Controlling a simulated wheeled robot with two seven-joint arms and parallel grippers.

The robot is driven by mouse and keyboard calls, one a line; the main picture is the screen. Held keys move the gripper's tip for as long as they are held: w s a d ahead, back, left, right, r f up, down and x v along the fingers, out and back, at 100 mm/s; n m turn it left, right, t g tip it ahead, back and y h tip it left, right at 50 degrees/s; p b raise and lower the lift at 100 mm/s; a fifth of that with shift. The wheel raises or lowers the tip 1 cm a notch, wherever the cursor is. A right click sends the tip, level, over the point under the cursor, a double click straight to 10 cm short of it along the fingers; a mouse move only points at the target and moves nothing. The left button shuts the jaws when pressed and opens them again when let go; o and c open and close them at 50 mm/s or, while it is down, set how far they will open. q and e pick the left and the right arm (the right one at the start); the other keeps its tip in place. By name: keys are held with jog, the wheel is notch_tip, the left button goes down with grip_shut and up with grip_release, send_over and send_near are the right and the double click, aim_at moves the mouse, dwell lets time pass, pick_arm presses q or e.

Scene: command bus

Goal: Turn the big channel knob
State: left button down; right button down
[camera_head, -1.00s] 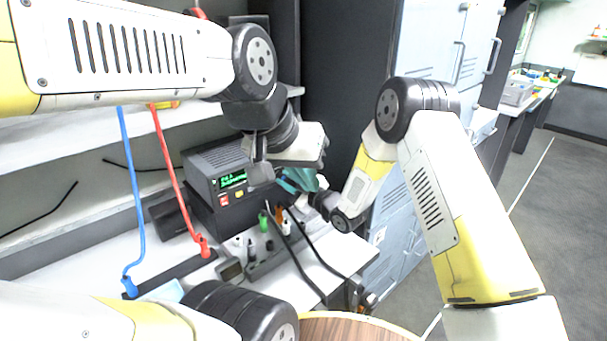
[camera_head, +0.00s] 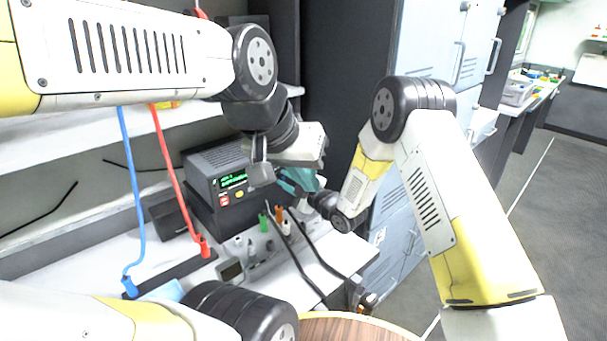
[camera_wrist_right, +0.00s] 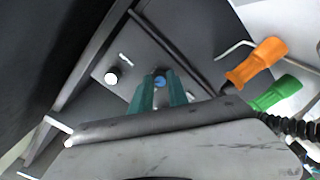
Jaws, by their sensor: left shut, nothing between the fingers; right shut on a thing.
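The black radio unit (camera_head: 205,170) with a green lit display (camera_head: 233,181) stands on the bench in the head view. The channel knob is hidden there behind my grippers. My left gripper (camera_head: 262,174) is shut and empty at the right end of the radio's front. My right gripper (camera_head: 300,180), with teal fingers, is beside the radio's right side. In the right wrist view its fingers (camera_wrist_right: 159,92) stand either side of a blue-topped knob (camera_wrist_right: 160,81) on a dark panel. They are shut on this knob. A small white round part (camera_wrist_right: 111,78) is left of it.
Blue (camera_head: 131,200) and red (camera_head: 172,180) cables hang left of the radio. Green (camera_head: 264,222) and orange (camera_wrist_right: 262,60) handled tools stand in a rack below the grippers. Black cables cross the bench. Grey lockers (camera_head: 430,45) stand behind my right arm.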

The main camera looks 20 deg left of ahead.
jog(key=shift+f, duration=0.1)
jog(key=c, duration=1.3)
grip_release()
jog(key=shift+d, duration=0.15)
jog(key=v, duration=0.7)
jog(key=shift+s+d, duration=0.2)
jog(key=shift+d, duration=0.05)
